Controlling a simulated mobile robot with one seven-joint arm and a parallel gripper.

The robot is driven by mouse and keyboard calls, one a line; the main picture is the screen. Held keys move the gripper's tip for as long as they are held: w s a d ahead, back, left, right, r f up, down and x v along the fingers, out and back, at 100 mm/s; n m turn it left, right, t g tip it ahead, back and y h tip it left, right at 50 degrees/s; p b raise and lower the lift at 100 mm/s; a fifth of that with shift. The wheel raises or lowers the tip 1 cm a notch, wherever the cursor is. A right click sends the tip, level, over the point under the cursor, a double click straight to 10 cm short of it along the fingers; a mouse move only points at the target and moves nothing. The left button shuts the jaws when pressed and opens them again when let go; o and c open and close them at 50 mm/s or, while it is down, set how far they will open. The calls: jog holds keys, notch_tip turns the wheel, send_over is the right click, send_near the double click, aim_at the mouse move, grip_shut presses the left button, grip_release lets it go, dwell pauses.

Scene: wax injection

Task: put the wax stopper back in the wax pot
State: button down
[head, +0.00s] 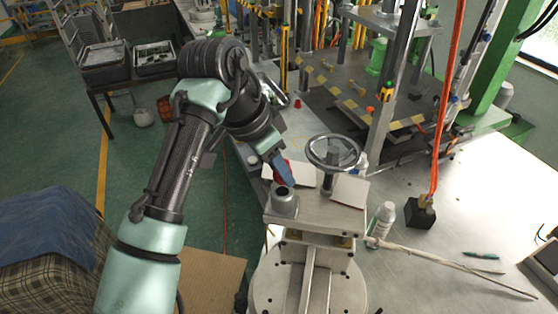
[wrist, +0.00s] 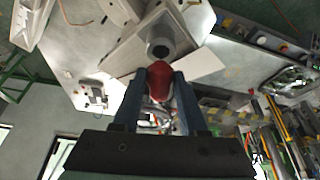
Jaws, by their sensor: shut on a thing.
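The wax stopper (wrist: 159,76) is a red, rounded piece held between the two blue fingers of my gripper (wrist: 160,88) in the wrist view. In the head view, a bit of red stopper (head: 279,167) shows beside the blue finger of my gripper (head: 284,174); the rest is hidden by the finger. The wax pot (head: 284,205) is a short grey metal cylinder with a dark round opening on top. It stands at the left corner of the metal machine top. The stopper is above the pot and apart from it. The pot's opening (wrist: 160,48) also shows beyond the stopper in the wrist view.
A spoked handwheel (head: 333,152) on an upright stem stands close right of the pot. Pale sheets (head: 348,191) lie around it. A white bottle (head: 384,218), a long rod (head: 450,262) and a black block with an orange hose (head: 421,212) are on the right of the table.

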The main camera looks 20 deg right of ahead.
aim_at(275, 176)
jog(key=shift+f, duration=0.7)
jog(key=shift+p, duration=0.35)
dwell(1.4)
jog(key=shift+f+b, duration=0.65)
jog(key=shift+f, duration=0.4)
jog(key=shift+c, duration=1.8)
grip_release()
jog(key=shift+f, duration=0.1)
jog(key=b+v, duration=0.3)
jog(key=v, duration=1)
jog(key=shift+b, duration=0.4)
jog(key=shift+d, duration=0.1)
